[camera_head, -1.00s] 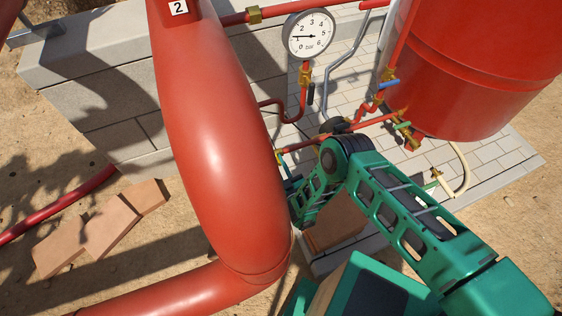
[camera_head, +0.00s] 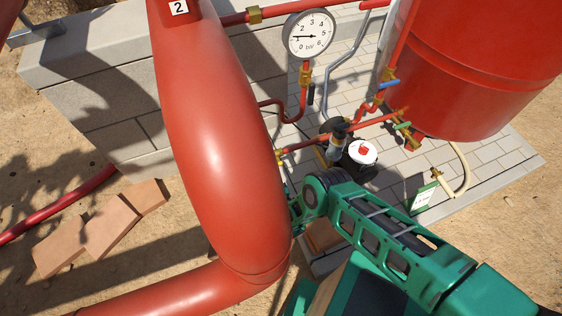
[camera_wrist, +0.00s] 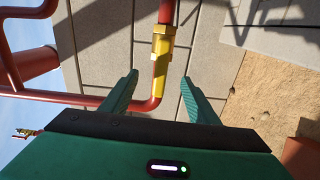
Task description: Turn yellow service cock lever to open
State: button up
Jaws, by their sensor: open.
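The yellow service cock lever (camera_wrist: 159,80) shows in the wrist view, lying along a red pipe just below the brass valve body (camera_wrist: 163,38). My gripper (camera_wrist: 160,77) is open, with one green finger on either side of the lever and a visible gap to each. Whether the fingertips reach the lever's depth I cannot tell. In the head view my gripper is hidden behind the large red pipe. A small yellow piece (camera_head: 280,157) shows at that pipe's edge; I cannot tell whether it is the same cock.
The large red pipe (camera_head: 215,130) stands close to my arm. A pressure gauge (camera_head: 309,36), a red tank (camera_head: 480,60), a blue-handled valve (camera_head: 389,84) and a white-and-red capped device (camera_head: 363,152) stand beyond. Loose bricks (camera_head: 110,220) lie at left.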

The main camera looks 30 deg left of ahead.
jog(key=v, duration=0.7)
dwell(0.6)
jog(key=shift+s, duration=0.1)
